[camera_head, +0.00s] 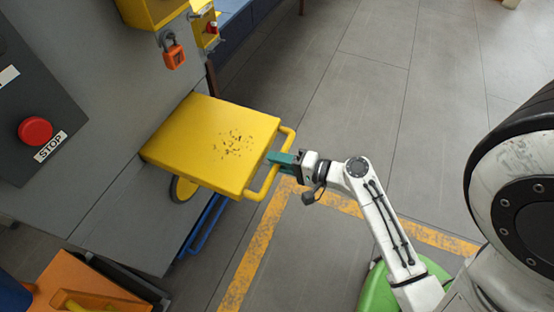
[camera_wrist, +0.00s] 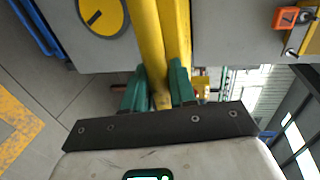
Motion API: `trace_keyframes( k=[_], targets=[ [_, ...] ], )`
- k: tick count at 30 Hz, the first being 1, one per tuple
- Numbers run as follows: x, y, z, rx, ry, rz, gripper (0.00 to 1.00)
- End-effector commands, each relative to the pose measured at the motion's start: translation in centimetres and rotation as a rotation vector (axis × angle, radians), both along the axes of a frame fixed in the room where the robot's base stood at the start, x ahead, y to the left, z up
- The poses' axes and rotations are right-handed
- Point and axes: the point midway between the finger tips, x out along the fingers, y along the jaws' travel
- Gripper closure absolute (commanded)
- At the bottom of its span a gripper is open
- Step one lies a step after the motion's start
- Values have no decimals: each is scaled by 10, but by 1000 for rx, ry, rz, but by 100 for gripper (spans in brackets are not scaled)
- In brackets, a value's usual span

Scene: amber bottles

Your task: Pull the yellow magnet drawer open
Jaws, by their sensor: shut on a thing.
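The yellow magnet drawer (camera_head: 205,140) sticks out of the grey machine cabinet in the head view, with dark bits scattered on its top. Its yellow bar handle (camera_head: 288,140) runs along the outer edge. My gripper (camera_head: 276,159), with green fingers, is at the middle of the handle and shut on it. In the wrist view, the green fingers of my gripper (camera_wrist: 160,92) stand on both sides of the yellow handle (camera_wrist: 157,90). The drawer (camera_wrist: 177,35) runs up and away behind it. The handle part between the fingertips is partly hidden.
The cabinet (camera_head: 110,75) carries a red stop button (camera_head: 35,130) and an orange padlock (camera_head: 172,52). An orange box (camera_head: 85,285) stands at lower left. Blue rails (camera_head: 203,225) show under the drawer. The tiled floor (camera_head: 350,90) right of the drawer is clear.

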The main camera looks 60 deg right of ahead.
Motion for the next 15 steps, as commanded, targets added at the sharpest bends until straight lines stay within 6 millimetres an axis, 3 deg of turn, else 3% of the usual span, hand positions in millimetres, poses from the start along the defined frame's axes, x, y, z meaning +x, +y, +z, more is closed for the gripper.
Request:
trace_keyframes(
  k=[1,2,6,15],
  targets=[
    [0,0,-1,1,2,0,100],
    [0,0,-1,1,2,0,72],
    [0,0,-1,1,2,0,59],
    [-1,0,0,0,1,-1,56]
  ],
)
